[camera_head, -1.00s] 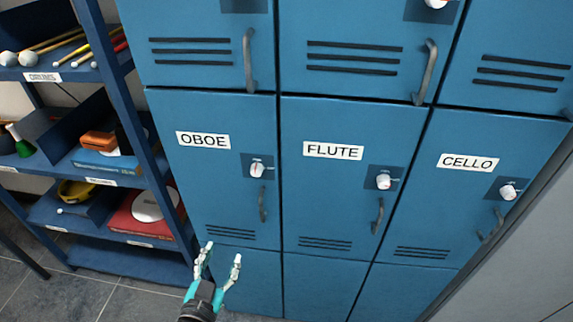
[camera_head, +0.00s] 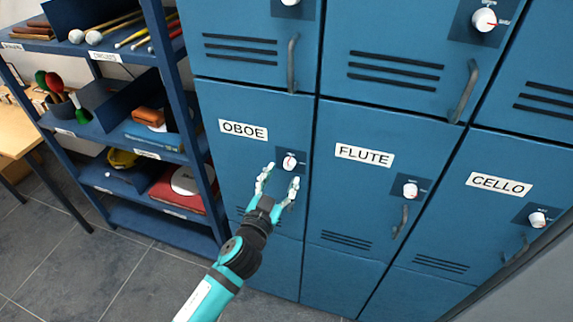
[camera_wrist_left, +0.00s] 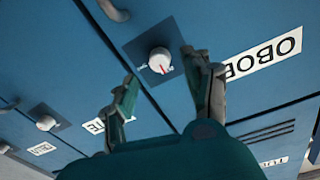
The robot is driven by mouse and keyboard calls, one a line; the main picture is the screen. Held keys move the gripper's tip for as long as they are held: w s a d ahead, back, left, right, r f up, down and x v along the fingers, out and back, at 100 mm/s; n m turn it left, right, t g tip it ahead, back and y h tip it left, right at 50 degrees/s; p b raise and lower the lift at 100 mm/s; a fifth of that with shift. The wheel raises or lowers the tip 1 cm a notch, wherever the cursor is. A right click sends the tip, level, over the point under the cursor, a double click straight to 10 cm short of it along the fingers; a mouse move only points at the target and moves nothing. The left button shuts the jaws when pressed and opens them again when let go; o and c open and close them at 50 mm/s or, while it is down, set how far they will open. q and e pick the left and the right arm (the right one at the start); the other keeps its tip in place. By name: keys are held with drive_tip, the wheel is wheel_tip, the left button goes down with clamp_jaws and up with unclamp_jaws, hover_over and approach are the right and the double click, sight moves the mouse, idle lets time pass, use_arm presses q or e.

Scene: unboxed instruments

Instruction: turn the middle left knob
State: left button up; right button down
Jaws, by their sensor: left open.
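The middle left knob (camera_head: 289,161) is a small white dial on a dark square plate on the blue OBOE locker door (camera_head: 240,160). My left gripper (camera_head: 279,178) is open, with its fingertips just below and around the knob in the head view. In the left wrist view the knob (camera_wrist_left: 159,60) has a red mark and shows beyond the gap between the open fingers (camera_wrist_left: 165,85). The fingers look apart from the knob. The OBOE door's handle is hidden behind the gripper. My right gripper is not in view.
The FLUTE locker (camera_head: 355,190) and CELLO locker (camera_head: 490,215), each with a knob and handle, are to the right. More lockers with protruding handles (camera_head: 292,63) are above. A blue shelf (camera_head: 165,150) with instruments stands left. Grey floor (camera_head: 120,265) is clear.

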sight(288, 167)
use_arm(q)
drive_tip(key=x, duration=0.4)
drive_tip(key=shift+c, duration=0.4)
clamp_jaws()
